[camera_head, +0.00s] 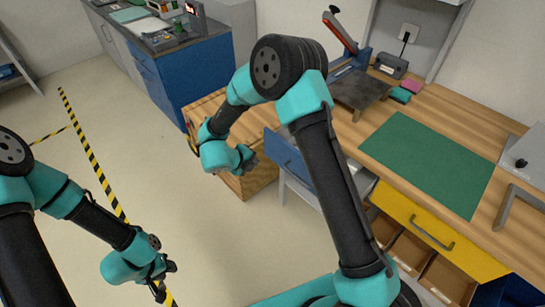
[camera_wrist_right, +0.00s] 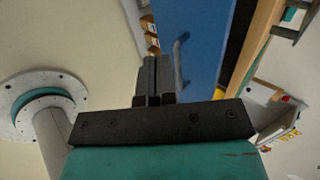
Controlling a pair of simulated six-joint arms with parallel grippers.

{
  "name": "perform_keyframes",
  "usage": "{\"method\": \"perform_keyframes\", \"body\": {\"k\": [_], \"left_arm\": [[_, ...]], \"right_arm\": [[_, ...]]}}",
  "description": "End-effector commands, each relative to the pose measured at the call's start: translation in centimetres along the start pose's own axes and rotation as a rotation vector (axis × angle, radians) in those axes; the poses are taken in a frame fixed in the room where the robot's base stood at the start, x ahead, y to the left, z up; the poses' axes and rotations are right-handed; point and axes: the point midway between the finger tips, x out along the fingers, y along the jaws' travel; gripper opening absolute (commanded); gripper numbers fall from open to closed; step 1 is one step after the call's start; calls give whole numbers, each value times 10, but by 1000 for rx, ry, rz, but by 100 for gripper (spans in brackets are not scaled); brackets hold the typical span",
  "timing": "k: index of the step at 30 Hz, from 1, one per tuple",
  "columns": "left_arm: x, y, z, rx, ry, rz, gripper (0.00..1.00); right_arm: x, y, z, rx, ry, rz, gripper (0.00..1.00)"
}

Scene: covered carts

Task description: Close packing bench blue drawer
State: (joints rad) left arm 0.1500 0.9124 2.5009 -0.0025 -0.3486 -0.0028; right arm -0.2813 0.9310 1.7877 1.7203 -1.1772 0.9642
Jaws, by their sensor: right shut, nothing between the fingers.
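The blue drawer (camera_head: 286,158) of the packing bench (camera_head: 420,110) stands pulled out from the bench's left part, partly hidden behind my right arm. In the right wrist view its blue front (camera_wrist_right: 205,35) fills the upper middle, with a grey handle (camera_wrist_right: 180,62) on it. My right gripper (camera_head: 250,160) is just left of the drawer front in the head view. In the wrist view its fingers (camera_wrist_right: 153,75) are shut and empty, beside the handle and apart from it. My left gripper (camera_head: 166,280) hangs over the floor at lower left, its fingers apart and empty.
A wooden crate (camera_head: 262,178) stands on the floor behind my right gripper. A yellow drawer (camera_head: 430,228) and brown bins (camera_head: 445,278) are at the right of the bench. A green mat (camera_head: 430,160) lies on top. Open floor (camera_head: 215,235) lies left of the bench.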

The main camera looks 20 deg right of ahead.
Motion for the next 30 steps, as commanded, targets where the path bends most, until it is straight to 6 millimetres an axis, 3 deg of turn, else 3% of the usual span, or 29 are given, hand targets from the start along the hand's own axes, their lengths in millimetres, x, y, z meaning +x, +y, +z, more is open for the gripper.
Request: {"method": "perform_keyframes", "body": {"k": [11, 27, 30], "left_arm": [[0, 0, 0, 0, 0, 0, 37], [0, 0, 0, 0, 0, 0, 37], [0, 0, 0, 0, 0, 0, 37]], "right_arm": [[15, 0, 0, -2, 0, 0, 0], [102, 0, 0, -1, -1, 1, 0], [113, -12, 0, 2, -1, 1, 0]]}}
